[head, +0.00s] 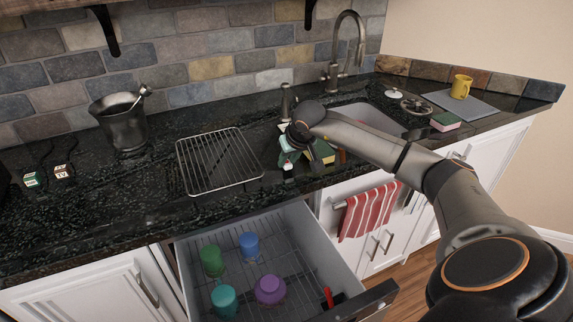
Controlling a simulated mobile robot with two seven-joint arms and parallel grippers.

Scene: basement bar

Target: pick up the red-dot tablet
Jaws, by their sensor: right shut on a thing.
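My right arm reaches in from the lower right over the black counter. Its gripper (289,165) points down at the counter's front edge, just left of the sink. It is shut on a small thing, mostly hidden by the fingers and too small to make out. A green and white item (293,143) with a bit of red sits right at the gripper, partly covered by my wrist. I cannot make out a red dot on any tablet. My left gripper is not in view.
A pulled-out drawer (384,291) below holds green, blue, teal and purple cups. A wire rack (219,186) and a metal bucket (123,128) stand left. The sink (385,119), faucet (344,50), sponge (445,121) and yellow mug (461,87) are right. A striped towel (370,211) hangs in front.

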